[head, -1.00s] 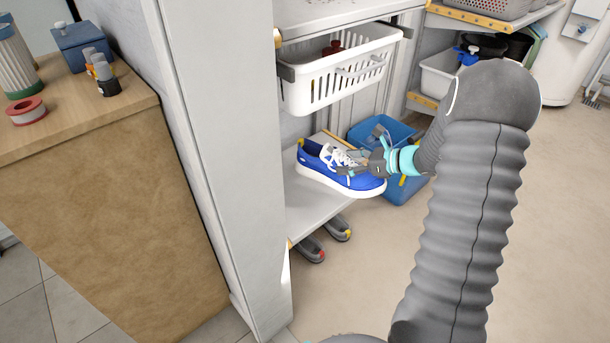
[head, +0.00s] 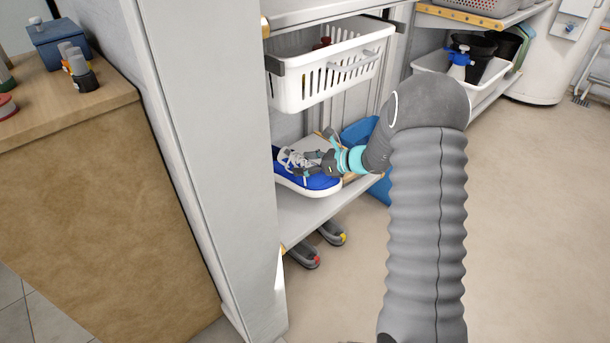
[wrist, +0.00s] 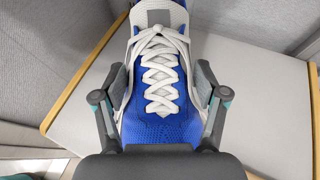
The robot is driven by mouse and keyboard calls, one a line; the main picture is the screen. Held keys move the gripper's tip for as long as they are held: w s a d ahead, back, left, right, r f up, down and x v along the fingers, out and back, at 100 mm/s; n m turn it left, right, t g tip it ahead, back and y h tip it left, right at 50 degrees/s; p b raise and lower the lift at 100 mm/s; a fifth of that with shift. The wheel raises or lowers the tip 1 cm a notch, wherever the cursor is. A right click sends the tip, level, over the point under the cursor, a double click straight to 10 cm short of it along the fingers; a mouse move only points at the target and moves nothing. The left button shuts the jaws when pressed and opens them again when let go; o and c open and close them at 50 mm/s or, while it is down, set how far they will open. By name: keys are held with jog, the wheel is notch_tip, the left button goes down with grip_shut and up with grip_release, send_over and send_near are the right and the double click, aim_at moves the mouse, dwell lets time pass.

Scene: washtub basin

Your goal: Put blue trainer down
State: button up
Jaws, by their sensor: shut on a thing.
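The blue trainer (head: 312,182), with white laces and a white sole, is at the grey shelf (head: 300,221) inside the cabinet, below the white basket. My gripper (head: 322,160) is shut on the trainer from its right side. In the wrist view the trainer (wrist: 160,75) lies between the two fingers (wrist: 160,95), one against each side, with its laces facing the camera. The shelf board (wrist: 250,85) shows behind it. The trainer's heel end is partly hidden by the cabinet side in the head view. I cannot tell whether the sole touches the shelf.
A white slotted basket (head: 330,75) hangs just above the trainer. The cabinet's side panel (head: 215,150) stands to the left. A blue bin (head: 380,190) is behind my wrist. Dark objects with red and yellow ends (head: 318,245) lie under the shelf.

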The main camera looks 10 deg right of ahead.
jog(key=shift+f+b, duration=0.35)
jog(key=shift+f, duration=1.65)
jog(key=shift+f, duration=0.15)
jog(key=o, duration=1.4)
